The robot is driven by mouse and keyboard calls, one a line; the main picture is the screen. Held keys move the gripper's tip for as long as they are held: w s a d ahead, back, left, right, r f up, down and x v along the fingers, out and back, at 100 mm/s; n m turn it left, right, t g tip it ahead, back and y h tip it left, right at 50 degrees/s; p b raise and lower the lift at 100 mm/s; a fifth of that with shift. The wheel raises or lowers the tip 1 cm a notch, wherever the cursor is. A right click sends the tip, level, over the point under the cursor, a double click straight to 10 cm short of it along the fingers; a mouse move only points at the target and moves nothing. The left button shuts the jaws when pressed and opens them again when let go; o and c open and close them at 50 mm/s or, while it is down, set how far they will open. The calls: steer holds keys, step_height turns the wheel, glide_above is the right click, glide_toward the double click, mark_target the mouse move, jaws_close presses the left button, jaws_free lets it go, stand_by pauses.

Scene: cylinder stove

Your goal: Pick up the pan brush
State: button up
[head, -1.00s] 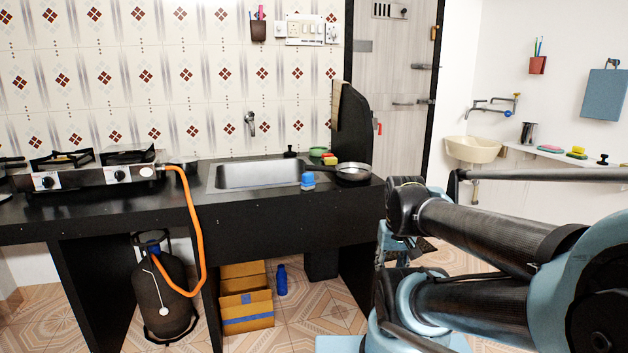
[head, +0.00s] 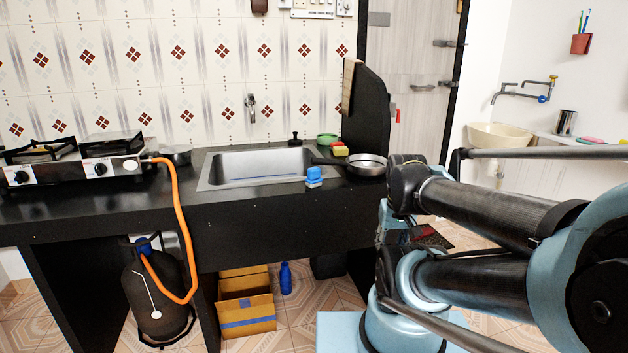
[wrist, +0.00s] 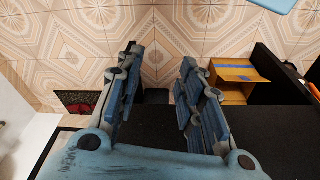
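A small blue object (head: 314,176) with a rounded top and lighter base stands on the black counter at the sink's front right corner; it looks like the pan brush. A small black knobbed object (head: 294,139) stands behind the sink, so I cannot be fully sure which is the brush. My gripper (wrist: 160,56) is open and empty in the wrist view, its two fingers well apart. Tiled floor and a dark surface show beyond it. No brush shows in the wrist view. In the head view my arm is at the right, apart from the blue object.
A frying pan (head: 366,165) sits right of the blue object, its handle reaching left behind it. A green bowl (head: 327,139) and yellow sponge (head: 341,151) lie behind. The sink (head: 258,168) is left, the stove (head: 75,162) farther left. A dark upright panel (head: 367,115) bounds the counter's right end.

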step_height(320, 180, up, 27)
steer(key=n+g, duration=0.2)
steer(key=n, duration=2.4)
glide_above(314, 168)
steer(key=shift+m, duration=0.3)
step_height(314, 168, down, 17)
steer(key=shift+f, duration=0.1)
steer(key=shift+s, duration=0.1)
jaws_close()
